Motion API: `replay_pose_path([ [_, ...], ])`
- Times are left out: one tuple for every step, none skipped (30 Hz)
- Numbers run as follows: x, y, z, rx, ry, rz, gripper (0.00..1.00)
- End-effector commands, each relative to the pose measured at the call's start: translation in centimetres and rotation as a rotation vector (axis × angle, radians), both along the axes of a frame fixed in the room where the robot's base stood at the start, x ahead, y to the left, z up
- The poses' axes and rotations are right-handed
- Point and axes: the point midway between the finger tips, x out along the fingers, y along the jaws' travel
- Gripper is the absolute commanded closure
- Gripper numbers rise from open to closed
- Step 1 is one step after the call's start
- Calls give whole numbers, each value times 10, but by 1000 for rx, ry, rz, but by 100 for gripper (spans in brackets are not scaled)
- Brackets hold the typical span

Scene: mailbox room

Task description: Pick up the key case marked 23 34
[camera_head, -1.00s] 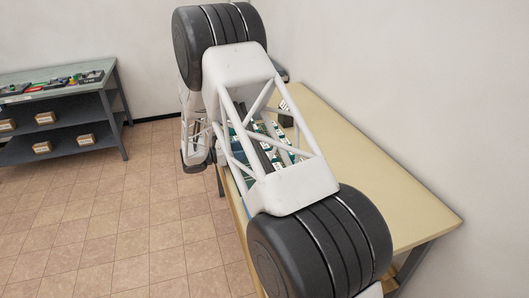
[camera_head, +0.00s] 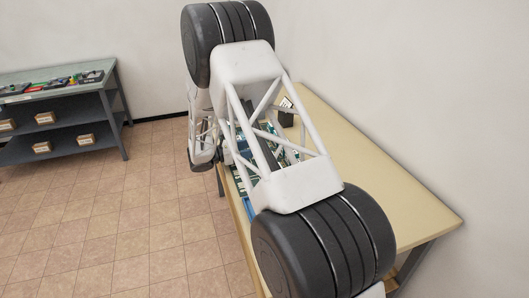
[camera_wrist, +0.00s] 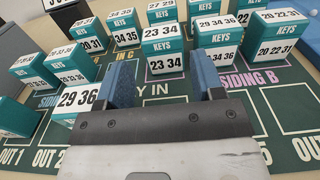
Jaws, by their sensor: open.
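The key case marked 23 34 (camera_wrist: 163,50) is a teal and white box standing on the dark green board (camera_wrist: 182,86) in the wrist view. It stands ahead of my gripper (camera_wrist: 161,66), in line with the gap between the two blue fingers, which are apart with nothing between them. Whether the fingertips reach beside the case is hard to tell. A case marked 29 36 (camera_wrist: 78,100) stands close to the left finger. In the head view my arm hides the gripper and most of the board.
Other cases crowd around: 29 34 36 (camera_wrist: 216,38) to the right, 20 22 31 (camera_wrist: 275,38) farther right, and several at left and behind. The board lies on a tan table (camera_head: 375,180). A grey shelf (camera_head: 60,110) stands at far left. The table's near right part is clear.

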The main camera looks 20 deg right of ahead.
Motion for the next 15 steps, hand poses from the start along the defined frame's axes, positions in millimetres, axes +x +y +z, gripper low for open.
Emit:
replay_pose_path([
  [0,0,0,0,0,0,38],
  [0,-1,0,0,0,0,38],
  [0,-2,0,0,0,0,38],
  [0,-4,0,0,0,-1,38],
  [0,-5,0,0,0,-1,38],
  [0,-8,0,0,0,-1,38],
  [-1,-11,0,0,0,-1,38],
  [-1,-14,0,0,1,-1,38],
  [-1,-18,0,0,1,-2,38],
  [-2,-21,0,0,1,-2,38],
  [-2,-25,0,0,1,-2,38],
  [-2,-30,0,0,0,-3,38],
  [-2,-34,0,0,0,-2,38],
  [-2,-37,0,0,0,-2,38],
  [-1,-41,0,0,0,-1,38],
])
